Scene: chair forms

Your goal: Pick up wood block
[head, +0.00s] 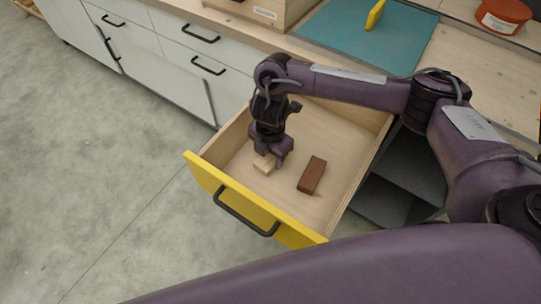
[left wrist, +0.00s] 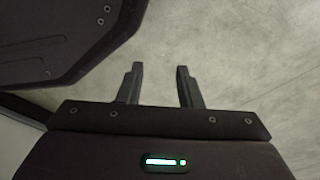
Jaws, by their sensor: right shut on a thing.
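A light wood block (head: 263,165) is in the open drawer, toward its front left. My right gripper (head: 268,155) reaches down into the drawer and is shut on this light block. The gripper's fingers hide part of the block, and I cannot tell whether the block touches the drawer floor. A dark brown block (head: 312,175) lies on the drawer floor to the right of the gripper, apart from it. My left gripper (left wrist: 160,80) shows in the left wrist view with its two fingers apart and nothing between them, above grey floor.
The pulled-out drawer (head: 335,135) has a yellow front with a black handle (head: 245,210). White cabinets (head: 185,65) stand behind it. The wooden worktop bears a teal mat (head: 345,35), a yellow object (head: 375,14) and an orange-red container (head: 503,15). The floor at left is clear.

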